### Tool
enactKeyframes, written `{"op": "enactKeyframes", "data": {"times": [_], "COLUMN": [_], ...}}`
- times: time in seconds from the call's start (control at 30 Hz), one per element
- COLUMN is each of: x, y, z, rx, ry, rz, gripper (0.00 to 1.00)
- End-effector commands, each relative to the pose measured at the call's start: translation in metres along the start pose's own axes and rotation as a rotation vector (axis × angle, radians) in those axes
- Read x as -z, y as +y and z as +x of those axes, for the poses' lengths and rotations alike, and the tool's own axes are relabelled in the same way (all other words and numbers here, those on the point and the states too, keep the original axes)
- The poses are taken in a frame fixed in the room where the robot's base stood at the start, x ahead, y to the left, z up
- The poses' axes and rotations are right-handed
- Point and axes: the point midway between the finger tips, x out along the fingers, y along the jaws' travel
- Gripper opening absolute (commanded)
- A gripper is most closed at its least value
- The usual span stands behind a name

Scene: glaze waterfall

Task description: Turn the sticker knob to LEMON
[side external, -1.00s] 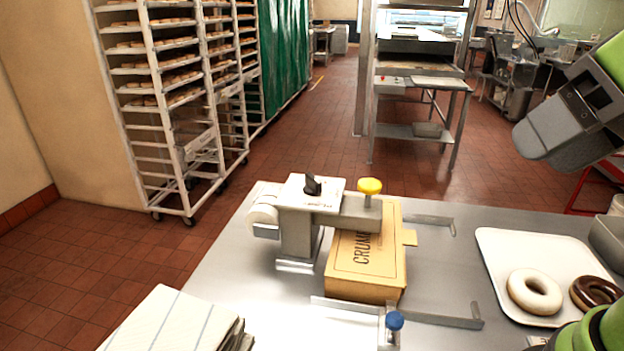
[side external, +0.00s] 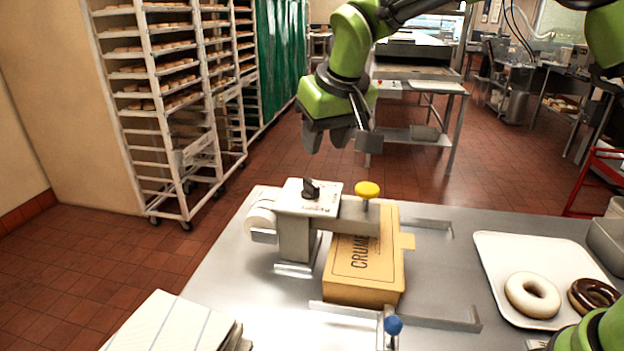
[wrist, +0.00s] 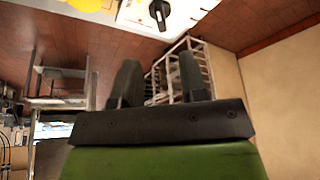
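The black sticker knob (side external: 311,188) sits on the white top plate (side external: 296,203) of the grey label machine. It also shows at the top of the wrist view (wrist: 159,11). The lettering around it is too small to read, so I cannot tell which label it points at. My gripper (side external: 338,142) hangs in the air above and a little right of the knob, clear of it. In the wrist view its two dark fingers (wrist: 155,82) stand apart with nothing between them.
A yellow knob (side external: 367,190) stands right of the plate, above a closed yellow box (side external: 362,285). A blue knob (side external: 393,325) stands at the front. A tray (side external: 490,262) with two donuts lies right. Folded cloths (side external: 170,325) lie front left.

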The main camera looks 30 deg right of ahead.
Motion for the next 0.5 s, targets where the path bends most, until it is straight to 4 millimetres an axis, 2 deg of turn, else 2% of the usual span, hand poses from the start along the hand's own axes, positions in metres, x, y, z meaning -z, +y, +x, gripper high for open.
{"op": "enactKeyframes", "data": {"times": [0.17, 0.5], "x": [0.001, 0.0], "y": [-0.001, -0.001], "z": [0.018, 0.079], "rx": [-0.005, -0.004], "ry": [-0.004, -0.005], "rz": [-0.006, -0.004], "gripper": [0.39, 0.39]}}
